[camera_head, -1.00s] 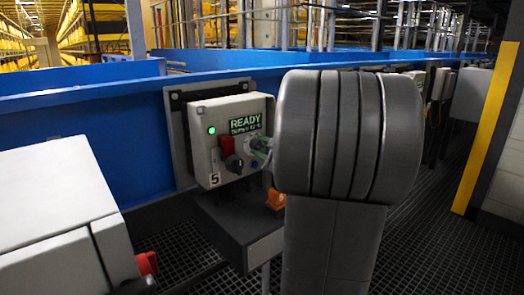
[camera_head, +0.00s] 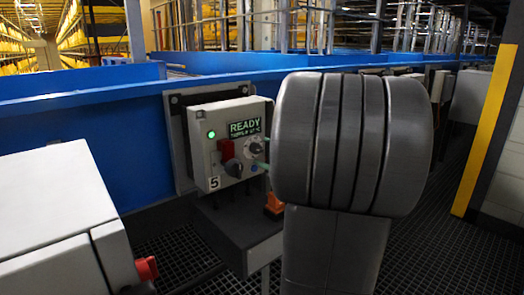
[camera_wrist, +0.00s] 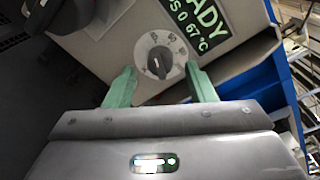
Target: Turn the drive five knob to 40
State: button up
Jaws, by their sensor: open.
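The drive five box (camera_head: 232,145) is a pale grey control box marked 5, with a READY display (camera_head: 244,128) and a lit green lamp. Its small dark knob on a white dial (camera_head: 254,148) sits under the display. In the wrist view the knob (camera_wrist: 159,61) stands between the two green fingertips of my gripper (camera_wrist: 161,88), with a gap on both sides. My gripper is open and holds nothing. The dial's numbers are too small to read surely. In the head view my arm hides most of the gripper.
A red part (camera_head: 227,150) and a larger dark rotary switch (camera_head: 233,168) sit left of the dial. An orange part (camera_head: 274,204) is below the box. A blue conveyor side wall (camera_head: 130,140) runs behind. A pale cabinet (camera_head: 55,215) stands at the left front.

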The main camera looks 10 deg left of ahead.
aim_at(255, 148)
jog(key=p+v, duration=0.2)
jog(key=v, duration=0.9)
jog(key=shift+s, duration=0.2)
jog(key=b+x, duration=0.2)
jog(key=x, duration=1.1)
jog(key=shift+w+a+b, duration=0.2)
jog(key=shift+w+b, duration=0.15)
jog(key=shift+b, duration=0.05)
